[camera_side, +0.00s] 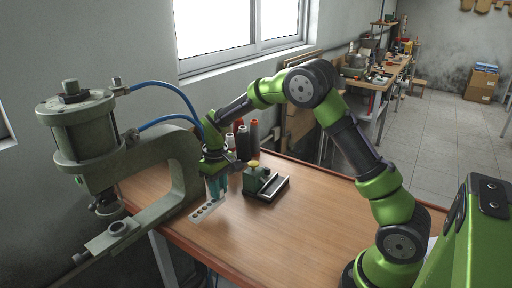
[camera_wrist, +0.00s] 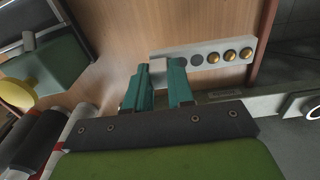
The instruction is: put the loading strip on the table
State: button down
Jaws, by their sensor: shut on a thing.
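The loading strip (camera_wrist: 212,59) is a flat pale grey bar with a row of round holes; some hold brass-coloured round pieces in the wrist view. In the side view the strip (camera_side: 205,212) is at the table's left part, beside the press. My gripper (camera_side: 216,190) points down at its far end. In the wrist view the teal fingers of my gripper (camera_wrist: 160,68) are shut on the strip's left end, which they partly hide. The strip lies low over the wooden table (camera_side: 300,215); I cannot tell whether it touches the top.
A grey-green press (camera_side: 170,165) with blue hoses stands close on the left. A green device with a yellow knob (camera_side: 257,180) and a dark tray sits right of my gripper. Several spools (camera_side: 243,140) stand behind. The table's middle and right are clear.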

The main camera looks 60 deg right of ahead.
jog(key=shift+w+f, duration=0.3)
jog(key=shift+w, duration=0.1)
jog(key=shift+f, duration=1.5)
jog(key=c, duration=1)
grip_release()
jog(key=shift+f, duration=0.15)
